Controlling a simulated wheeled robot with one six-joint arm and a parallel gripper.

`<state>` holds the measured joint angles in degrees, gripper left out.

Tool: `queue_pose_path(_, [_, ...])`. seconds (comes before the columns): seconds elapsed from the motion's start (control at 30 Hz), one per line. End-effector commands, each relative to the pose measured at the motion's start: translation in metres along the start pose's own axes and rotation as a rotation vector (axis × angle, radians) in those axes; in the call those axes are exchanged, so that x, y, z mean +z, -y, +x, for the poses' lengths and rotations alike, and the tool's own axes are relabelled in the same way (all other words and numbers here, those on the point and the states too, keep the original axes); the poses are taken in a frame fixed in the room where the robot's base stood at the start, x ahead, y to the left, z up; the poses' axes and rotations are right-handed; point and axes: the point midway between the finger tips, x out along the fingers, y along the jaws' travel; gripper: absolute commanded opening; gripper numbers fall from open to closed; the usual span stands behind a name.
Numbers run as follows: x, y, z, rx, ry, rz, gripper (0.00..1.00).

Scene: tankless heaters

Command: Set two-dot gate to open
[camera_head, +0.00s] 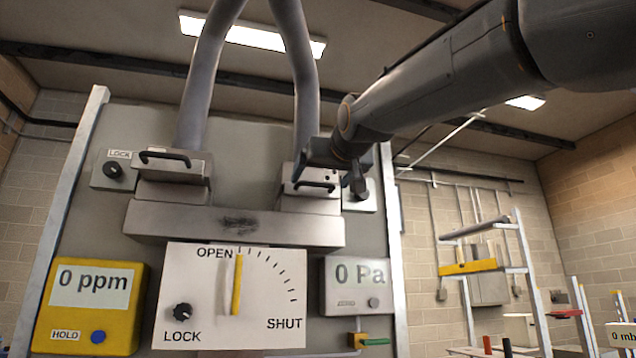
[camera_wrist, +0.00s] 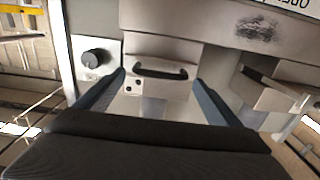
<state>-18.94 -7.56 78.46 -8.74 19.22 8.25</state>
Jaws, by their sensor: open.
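The two-dot gate (camera_head: 313,202) is the right-hand metal gate under the right grey duct, with a black bar handle on its front. My gripper covers part of it in the head view. The wrist view, turned upside down, shows the gate's plate (camera_wrist: 170,91) with two dark dots beside the handle (camera_wrist: 160,72). My gripper (camera_head: 335,175) is in front of this gate. In the wrist view its fingers (camera_wrist: 160,78) are spread on either side of the handle, with nothing between them clearly gripped. I cannot tell whether they touch the gate.
A left gate (camera_head: 172,185) with a similar handle stands beside a LOCK knob (camera_head: 113,170). A black knob (camera_wrist: 95,57) is close to the right gate. Below are a dial panel (camera_head: 200,290), a yellow 0 ppm meter (camera_head: 125,300) and a grey 0 Pa gauge (camera_head: 350,300).

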Motion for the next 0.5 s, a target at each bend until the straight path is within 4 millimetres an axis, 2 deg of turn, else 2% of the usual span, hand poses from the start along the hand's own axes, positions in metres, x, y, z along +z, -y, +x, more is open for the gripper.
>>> queue_pose_path(0.03, [-0.001, 0.000, 0.009, 0.000, 0.003, 0.000, 0.88])
queue_pose_path(0.2, [-0.001, 0.000, 0.031, 0.000, 0.002, 0.001, 0.88])
queue_pose_path(0.5, [0.001, 0.000, 0.043, 0.000, 0.001, 0.001, 0.88])
